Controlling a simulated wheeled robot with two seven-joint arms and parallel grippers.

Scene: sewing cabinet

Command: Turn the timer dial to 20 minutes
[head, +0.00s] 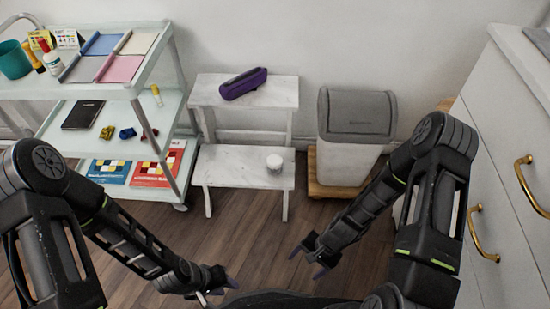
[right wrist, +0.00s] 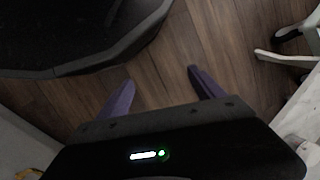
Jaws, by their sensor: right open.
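A small white round object (head: 274,162), which may be the timer, sits on the lower step of the white marble-look stand (head: 225,165) in the head view. Its dial markings are too small to read. My right gripper (head: 307,264) is open and empty above the floor, in front of and below the stand. Its two purple fingers are spread apart in the right wrist view (right wrist: 160,90), with only wood floor between them. My left gripper (head: 220,289) is low at the bottom centre, its fingers seemingly apart and partly hidden; I see nothing held in it.
A purple case (head: 243,83) lies on the stand's upper step. A white cart (head: 155,85) with fabrics and booklets stands left. A grey-lidded bin (head: 355,115) stands right of the stand. A cabinet with brass handles (head: 480,230) borders the right. Floor before the stand is clear.

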